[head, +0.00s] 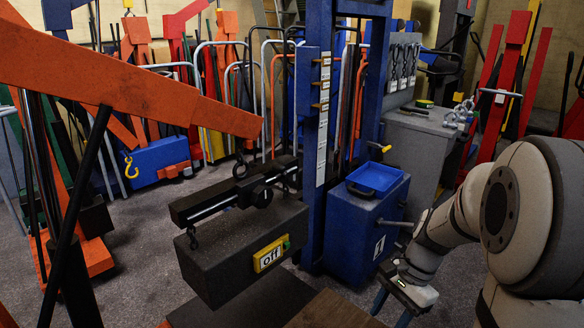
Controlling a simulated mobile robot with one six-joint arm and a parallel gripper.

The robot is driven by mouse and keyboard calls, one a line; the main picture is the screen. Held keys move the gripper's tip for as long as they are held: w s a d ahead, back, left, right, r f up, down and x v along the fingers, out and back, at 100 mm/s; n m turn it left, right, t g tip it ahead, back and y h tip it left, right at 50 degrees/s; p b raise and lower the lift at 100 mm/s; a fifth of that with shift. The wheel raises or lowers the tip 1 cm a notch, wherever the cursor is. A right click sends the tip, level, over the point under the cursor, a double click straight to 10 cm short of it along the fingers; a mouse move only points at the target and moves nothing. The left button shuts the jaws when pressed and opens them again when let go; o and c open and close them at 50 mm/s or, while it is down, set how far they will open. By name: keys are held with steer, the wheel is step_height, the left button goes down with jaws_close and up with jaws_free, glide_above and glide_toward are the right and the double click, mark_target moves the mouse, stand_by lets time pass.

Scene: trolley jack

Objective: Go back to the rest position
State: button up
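My gripper (391,310) hangs at the end of my pale arm at the lower right. Its dark bluish fingers point down and run out of the bottom edge of the picture. The visible parts of the fingers look spread apart, but the tips are cut off, so I cannot tell whether it is open or shut. I see nothing held in the visible part. It is to the right of a brown board and below the blue cabinet (372,226) with the number 1. No separate task object is named.
A dark block (222,262) with a yellow "off" label hangs beneath the orange crane boom (130,85) at centre-left. A blue mast (311,130) stands behind it. A grey workbench (425,140) is behind my arm. Racks and red frames crowd the back. Grey floor shows at left.

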steer(key=s+a+r+n+t+h+p, duration=0.2)
steer(key=s+r+n+p, duration=0.2)
steer(key=r, duration=0.5)
steer(key=s+a+r+n+t+h+p, duration=0.1)
steer(key=s+r+n+p, duration=0.3)
steer(key=r+n, duration=0.4)
steer(key=shift+s+a+r+t+h+p, duration=0.25)
steer(key=shift+a+r+t+h+p, duration=0.15)
steer(key=shift+a+r+t+p, duration=0.4)
steer(key=shift+a+f, duration=0.1)
steer(key=shift+f, duration=0.05)
